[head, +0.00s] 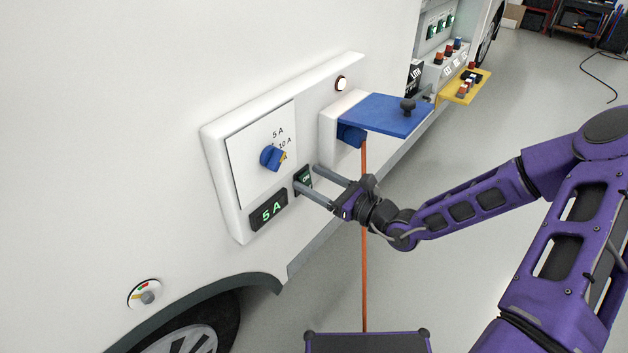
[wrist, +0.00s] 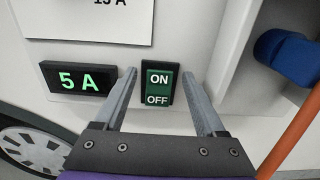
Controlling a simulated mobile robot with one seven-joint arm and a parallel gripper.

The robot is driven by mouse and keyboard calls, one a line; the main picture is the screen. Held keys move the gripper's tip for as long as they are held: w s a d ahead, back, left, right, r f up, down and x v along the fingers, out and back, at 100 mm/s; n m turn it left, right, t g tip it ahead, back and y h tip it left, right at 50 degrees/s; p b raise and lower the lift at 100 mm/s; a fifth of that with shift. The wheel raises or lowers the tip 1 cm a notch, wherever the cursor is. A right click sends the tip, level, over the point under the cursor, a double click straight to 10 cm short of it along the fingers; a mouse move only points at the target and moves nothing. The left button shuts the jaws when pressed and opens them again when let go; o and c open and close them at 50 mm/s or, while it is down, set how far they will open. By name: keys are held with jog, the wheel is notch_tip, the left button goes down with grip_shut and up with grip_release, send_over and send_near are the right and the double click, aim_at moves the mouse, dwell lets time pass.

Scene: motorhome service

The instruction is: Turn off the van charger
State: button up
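The charger panel (head: 221,143) is a white raised box on the van's side. Its green ON/OFF switch (wrist: 159,84) sits at the panel's lower right, and part of it shows in the head view (head: 304,179). A display (wrist: 79,79) left of the switch reads 5 A in green. A blue rotary knob (head: 271,157) sits above, beside 5 A and 10 A marks. My gripper (wrist: 161,85) is open and empty, with one finger on each side of the switch. Whether the fingertips touch the panel I cannot tell.
A blue plug (head: 351,136) with an orange cable (head: 364,240) sits under a raised blue flap (head: 385,114), right of the gripper. A round lamp (head: 342,84) glows above. A yellow shelf (head: 465,86) juts out further right.

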grip_shut()
jog(key=shift+s+d+f+t+y+b, duration=0.1)
jog(key=shift+f+t+y+b, duration=0.5)
jog(key=shift+t+y+b, duration=0.4)
jog(key=shift+d+t+y+b, duration=0.1)
jog(key=shift+t+y+b, duration=0.25)
jog(key=shift+y, duration=0.25)
grip_release()
jog(key=shift+s, duration=0.1)
jog(key=v, duration=1.7)
jog(key=shift+s+d+f+p, duration=0.1)
jog(key=shift+d+p, duration=0.05)
jog(key=shift+p, duration=0.15)
